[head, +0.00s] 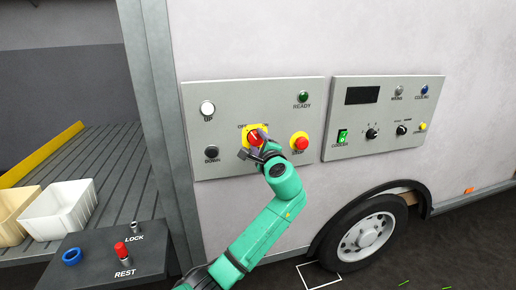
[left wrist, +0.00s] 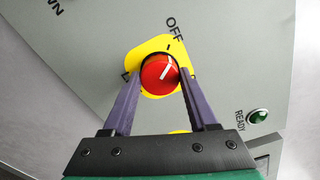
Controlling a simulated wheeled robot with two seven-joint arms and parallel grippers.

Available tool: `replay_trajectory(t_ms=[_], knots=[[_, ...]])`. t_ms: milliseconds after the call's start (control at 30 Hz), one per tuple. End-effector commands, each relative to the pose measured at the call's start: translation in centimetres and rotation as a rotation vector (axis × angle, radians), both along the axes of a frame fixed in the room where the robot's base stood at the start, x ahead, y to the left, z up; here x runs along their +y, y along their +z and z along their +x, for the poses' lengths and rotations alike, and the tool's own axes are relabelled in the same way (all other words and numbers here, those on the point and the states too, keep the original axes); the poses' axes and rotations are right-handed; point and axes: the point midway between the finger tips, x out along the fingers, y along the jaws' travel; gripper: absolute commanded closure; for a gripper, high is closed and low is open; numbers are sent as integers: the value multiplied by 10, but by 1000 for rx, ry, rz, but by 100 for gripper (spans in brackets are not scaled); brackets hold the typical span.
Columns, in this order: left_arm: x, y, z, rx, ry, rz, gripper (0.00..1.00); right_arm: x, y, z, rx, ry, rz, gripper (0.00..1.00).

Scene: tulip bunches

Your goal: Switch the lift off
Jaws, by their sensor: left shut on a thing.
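The lift's control panel (head: 225,168) is a grey plate on the white vehicle wall. Its red rotary switch (head: 254,136) sits on a yellow plate under OFF/ON lettering, the latter partly hidden. My left gripper (head: 258,146) is at the switch and covers part of it in the head view. In the left wrist view the red knob (left wrist: 159,74) lies between the two fingers (left wrist: 156,84), which are shut on it. Its white line slants up and right, roughly toward the OFF label (left wrist: 174,28). My right gripper is not in view.
A red stop button (head: 301,142) is just right of my gripper. The panel also has a white up button (head: 207,108), a dark down button (head: 211,153) and a green ready lamp (head: 303,97). A second panel (head: 380,117) is on the right.

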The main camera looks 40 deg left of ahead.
Motion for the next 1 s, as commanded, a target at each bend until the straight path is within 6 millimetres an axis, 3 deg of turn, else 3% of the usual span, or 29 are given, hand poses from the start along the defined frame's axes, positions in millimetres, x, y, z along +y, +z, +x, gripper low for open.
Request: replay_trajectory(t_ms=[300, 900, 933, 1000], knots=[[0, -3, 0, -123, -1, -90, 97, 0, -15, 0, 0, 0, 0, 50], [0, -2, 0, -156, 1, -114, 97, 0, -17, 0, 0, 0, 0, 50], [0, -2, 0, -156, 1, -114, 30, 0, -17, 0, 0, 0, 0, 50], [0, -2, 0, -155, 0, -113, 11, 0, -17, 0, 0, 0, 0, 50]])
